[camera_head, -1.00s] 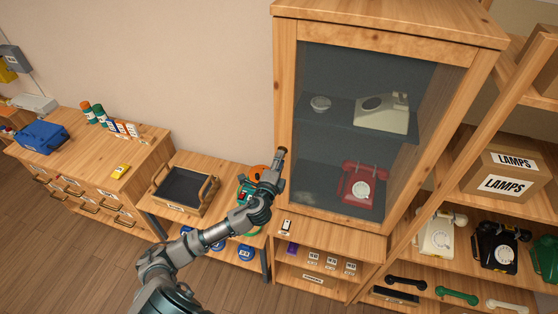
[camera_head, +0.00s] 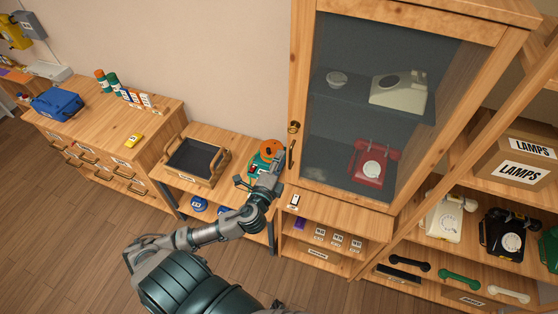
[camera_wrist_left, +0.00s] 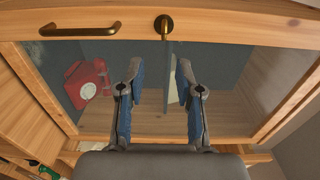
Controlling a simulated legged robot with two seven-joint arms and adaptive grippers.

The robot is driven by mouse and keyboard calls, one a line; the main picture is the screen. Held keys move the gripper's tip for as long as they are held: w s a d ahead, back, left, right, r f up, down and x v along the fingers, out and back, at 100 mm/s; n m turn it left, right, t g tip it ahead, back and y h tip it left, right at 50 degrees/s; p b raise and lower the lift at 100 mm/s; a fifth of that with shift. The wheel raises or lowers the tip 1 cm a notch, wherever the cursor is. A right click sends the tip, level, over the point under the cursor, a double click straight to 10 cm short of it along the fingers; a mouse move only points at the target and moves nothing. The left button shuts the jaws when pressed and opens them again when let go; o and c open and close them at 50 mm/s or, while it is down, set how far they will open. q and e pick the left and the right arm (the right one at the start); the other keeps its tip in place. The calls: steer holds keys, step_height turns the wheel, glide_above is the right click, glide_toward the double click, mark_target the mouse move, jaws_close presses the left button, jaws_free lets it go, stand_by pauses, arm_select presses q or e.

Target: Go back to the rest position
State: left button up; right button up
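My left gripper (camera_head: 271,172) is in front of the lower left side of the glass-door cabinet (camera_head: 297,92), near its door handle (camera_head: 291,153). In the left wrist view the left gripper (camera_wrist_left: 156,75) is open, its two blue-padded fingers apart with nothing between them. Behind the glass are a red dial phone (camera_head: 372,168) and a cream dial phone (camera_head: 398,92). The cabinet door is closed. The wrist view shows the handle (camera_wrist_left: 80,30) and a round brass knob (camera_wrist_left: 164,25) beyond the fingers. My right gripper is not visible.
A low bench holds a dark tray (camera_head: 190,178) and an orange and green device (camera_head: 265,155). A drawer chest (camera_head: 150,150) with a blue toolbox (camera_head: 56,103) stands left. Shelves with phones and a LAMPS box (camera_head: 521,150) stand right. The floor (camera_head: 60,240) at left is clear.

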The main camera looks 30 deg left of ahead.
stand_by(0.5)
arm_select(q)
steer(key=w+a+f+n+g+b, duration=0.1)
steer(key=a+f+g, duration=0.1)
steer(key=f, duration=1)
steer(key=w+a+f+n+g+b, duration=0.1)
steer(key=a+f+g+b, duration=0.15)
steer(key=f, duration=0.85)
steer(key=s+f+n+g+h+b, duration=0.1)
steer(key=s+f+n+g, duration=0.3)
steer(key=f, duration=0.9)
steer(key=s+f+g+b, duration=0.15)
steer(key=s+f, duration=0.45)
steer(key=f, duration=0.8)
steer(key=s+d+f+n+g+h+b, duration=0.1)
steer(key=s+d+f+n+g+b, duration=0.2)
steer(key=s+f, duration=1.15)
steer(key=s+d+f+n+g, duration=0.1)
steer(key=s+d+f, duration=0.2)
steer(key=s, duration=0.3)
steer(key=s+d+f+n+g+h, duration=0.1)
steer(key=s+d+f, duration=0.2)
steer(key=s, duration=0.4)
steer(key=s+d+f+n+g+h, duration=0.1)
steer(key=s+d+f+n, duration=0.1)
steer(key=s+f, duration=0.3)
steer(key=shift+s+d+g, duration=0.3)
steer(key=shift+s+d, duration=0.6)
steer(key=shift+s, duration=0.05)
